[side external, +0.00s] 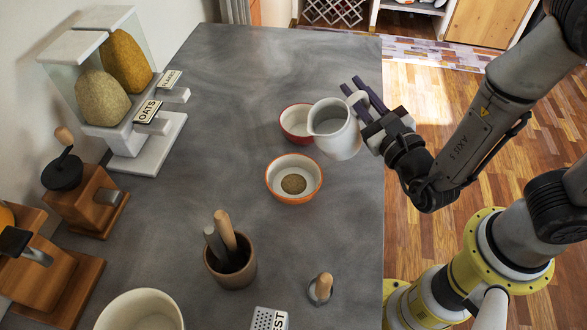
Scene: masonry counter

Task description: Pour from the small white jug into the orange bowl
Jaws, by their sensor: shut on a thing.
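The small white jug (335,132) is held in my gripper (358,98) above the right part of the counter. My gripper's fingers are shut on the jug's handle side, at its upper right. The jug leans a little to the left, with its open mouth showing; I cannot tell what is inside. The orange bowl (272,190) sits on the counter below and to the left of the jug. A small brownish heap (293,184) lies in the bottom of the bowl.
A red bowl (288,123) stands behind the jug, partly hidden by it. A brown pot with wooden-handled tools (232,270), a tamper (321,288) and a cream bowl (140,312) stand nearer. Dispensers (120,90) and grinders line the left. The counter's middle (210,120) is clear.

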